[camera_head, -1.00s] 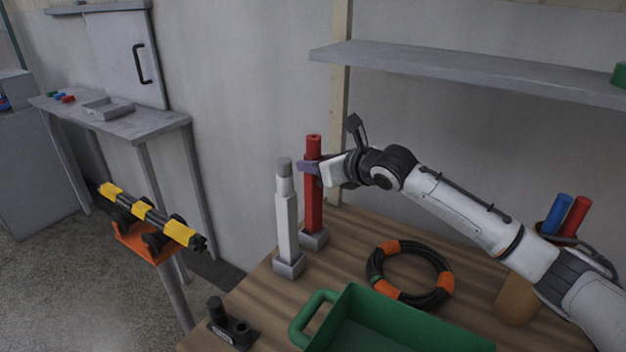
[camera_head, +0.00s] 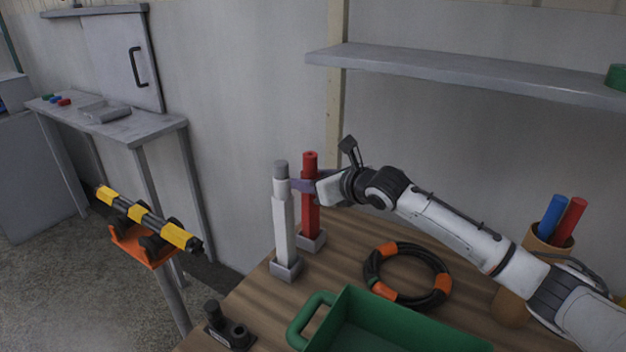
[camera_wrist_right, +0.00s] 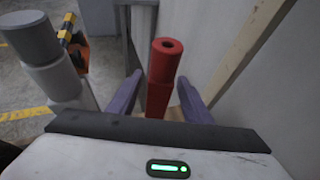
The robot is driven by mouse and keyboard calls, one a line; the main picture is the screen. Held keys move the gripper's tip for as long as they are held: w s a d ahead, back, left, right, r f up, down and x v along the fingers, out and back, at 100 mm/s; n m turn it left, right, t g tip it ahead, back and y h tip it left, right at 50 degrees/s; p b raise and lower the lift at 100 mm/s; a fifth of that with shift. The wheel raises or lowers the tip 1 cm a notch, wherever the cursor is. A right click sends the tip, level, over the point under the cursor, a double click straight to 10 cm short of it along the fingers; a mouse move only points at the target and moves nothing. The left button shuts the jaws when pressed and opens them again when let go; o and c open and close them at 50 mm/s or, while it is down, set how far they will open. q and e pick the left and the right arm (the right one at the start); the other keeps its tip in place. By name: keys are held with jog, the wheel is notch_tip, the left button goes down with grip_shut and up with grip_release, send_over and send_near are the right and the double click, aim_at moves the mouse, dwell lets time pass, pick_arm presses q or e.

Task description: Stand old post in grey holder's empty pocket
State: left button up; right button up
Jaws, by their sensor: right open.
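A red post (camera_head: 310,200) stands upright in a small grey holder pocket (camera_head: 312,242) near the table's back edge. A white post with a grey top (camera_head: 284,220) stands upright in another grey pocket (camera_head: 286,269), nearer me and to the left. My right gripper (camera_head: 303,185) is open, its purple fingers around the upper part of the red post. In the right wrist view the red post (camera_wrist_right: 162,82) rises between the spread fingers, with gaps at both sides; its foot is hidden. Which post is the old one I cannot tell. My left gripper is not in view.
A green bin (camera_head: 385,325) and a black-orange hose coil (camera_head: 407,272) lie on the table. A black fixture (camera_head: 228,328) sits at the front left corner. A brown cup (camera_head: 541,243) with blue and red rods stands right. A grey shelf (camera_head: 470,75) hangs above.

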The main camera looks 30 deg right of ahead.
jog(key=shift+r, duration=0.2)
jog(key=b+v, duration=0.1)
jog(key=v, duration=1.1)
